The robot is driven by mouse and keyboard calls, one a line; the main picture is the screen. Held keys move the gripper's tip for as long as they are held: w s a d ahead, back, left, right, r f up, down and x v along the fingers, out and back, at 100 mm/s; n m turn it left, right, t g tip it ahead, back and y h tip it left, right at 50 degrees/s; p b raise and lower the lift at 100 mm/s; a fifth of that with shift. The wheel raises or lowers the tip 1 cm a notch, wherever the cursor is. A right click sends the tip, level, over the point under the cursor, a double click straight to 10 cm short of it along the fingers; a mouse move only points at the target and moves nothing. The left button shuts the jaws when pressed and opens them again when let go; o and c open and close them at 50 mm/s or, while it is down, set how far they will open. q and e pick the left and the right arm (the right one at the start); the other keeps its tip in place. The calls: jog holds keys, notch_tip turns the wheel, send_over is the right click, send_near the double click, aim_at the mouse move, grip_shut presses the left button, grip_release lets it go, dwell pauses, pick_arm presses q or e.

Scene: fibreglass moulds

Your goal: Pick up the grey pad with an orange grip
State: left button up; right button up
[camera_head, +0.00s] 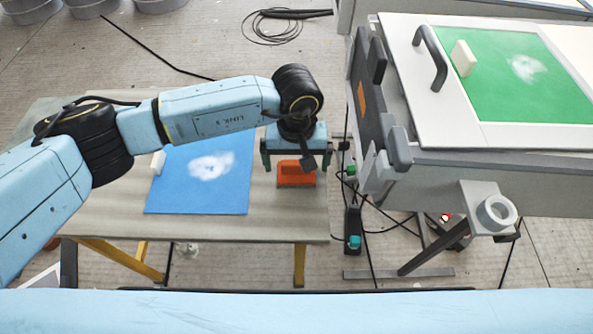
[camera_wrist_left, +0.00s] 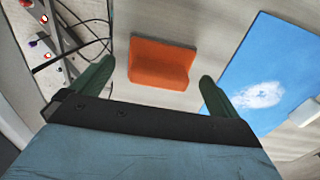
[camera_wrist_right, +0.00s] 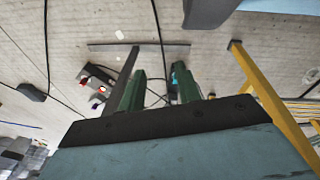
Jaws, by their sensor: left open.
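The pad's orange grip (camera_head: 297,174) sits on the table near its right edge; in the left wrist view the orange block (camera_wrist_left: 160,64) shows whole, with a raised ridge. I cannot clearly make out the pad's grey part. My left gripper (camera_head: 296,160) is above it, pointing down, fingers apart on either side of the orange grip in the picture. My right gripper (camera_wrist_right: 158,80) shows only in the right wrist view, fingers partly apart and empty, over the floor.
A blue sheet (camera_head: 205,175) with a white patch and a small pale block (camera_head: 158,162) lies left on the table (camera_head: 100,190). A large grey bench (camera_head: 440,165) with a handled white-and-green panel (camera_head: 520,75) stands at right. Cables run across the floor between.

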aim_at(296, 162)
pick_arm(q)
notch_tip(296, 162, down, 2)
jog(key=shift+f, duration=0.15)
pick_arm(e)
jog(key=shift+w+r, duration=0.4)
jog(key=shift+w, duration=0.05)
pick_arm(q)
jog(key=c, duration=1)
notch_tip(296, 162, up, 10)
jog(key=shift+r+p, duration=0.1)
jog(key=shift+p, duration=0.6)
pick_arm(e)
jog(key=s+f, duration=0.1)
jog(key=s, duration=0.1)
jog(key=s+f, duration=0.1)
jog(key=shift+s+d+f, duration=0.25)
jog(key=shift+s+f, duration=0.1)
jog(key=shift+s, duration=0.05)
